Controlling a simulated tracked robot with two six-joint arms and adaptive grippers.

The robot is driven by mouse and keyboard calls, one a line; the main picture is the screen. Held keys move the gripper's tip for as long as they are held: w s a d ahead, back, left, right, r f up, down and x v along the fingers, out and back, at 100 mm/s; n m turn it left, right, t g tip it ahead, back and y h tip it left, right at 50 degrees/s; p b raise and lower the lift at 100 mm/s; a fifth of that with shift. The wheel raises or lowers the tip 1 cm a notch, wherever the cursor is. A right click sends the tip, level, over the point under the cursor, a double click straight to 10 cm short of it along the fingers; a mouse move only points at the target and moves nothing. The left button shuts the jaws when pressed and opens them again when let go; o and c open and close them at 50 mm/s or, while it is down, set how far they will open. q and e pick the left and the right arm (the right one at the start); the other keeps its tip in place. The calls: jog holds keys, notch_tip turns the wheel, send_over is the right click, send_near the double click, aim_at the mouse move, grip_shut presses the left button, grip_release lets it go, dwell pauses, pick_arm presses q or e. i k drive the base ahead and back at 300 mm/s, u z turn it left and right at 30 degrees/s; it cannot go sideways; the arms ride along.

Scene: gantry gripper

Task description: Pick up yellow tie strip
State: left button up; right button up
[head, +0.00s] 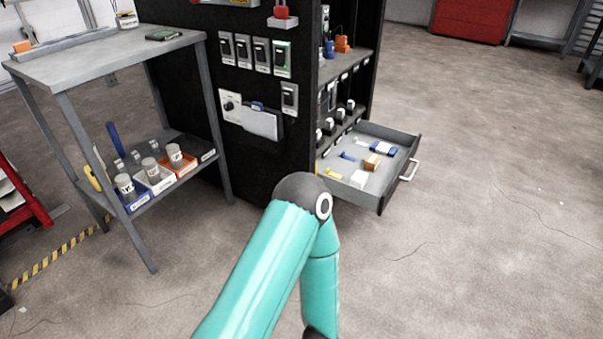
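A small yellow strip (333,175) lies at the near left end of the open drawer (372,199), partly hidden by the drawer's side and too small to make out well; it may be the yellow tie strip. Another long yellow item (95,179) stands at the left end of the table's lower shelf; I cannot tell what it is. One teal arm of mine rises from the bottom middle and bends down just in front of the cabinet. Neither of my grippers is in view.
The drawer juts out from the black cabinet (262,170) and also holds a blue item (382,149), an orange-brown box (372,161) and a white block (359,179). A grey table (110,55) stands left of the cabinet. The floor on the right is clear.

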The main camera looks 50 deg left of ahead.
aim_at(328, 171)
jog(key=u, duration=0.6)
jog(key=i, duration=1)
jog(key=u, duration=0.05)
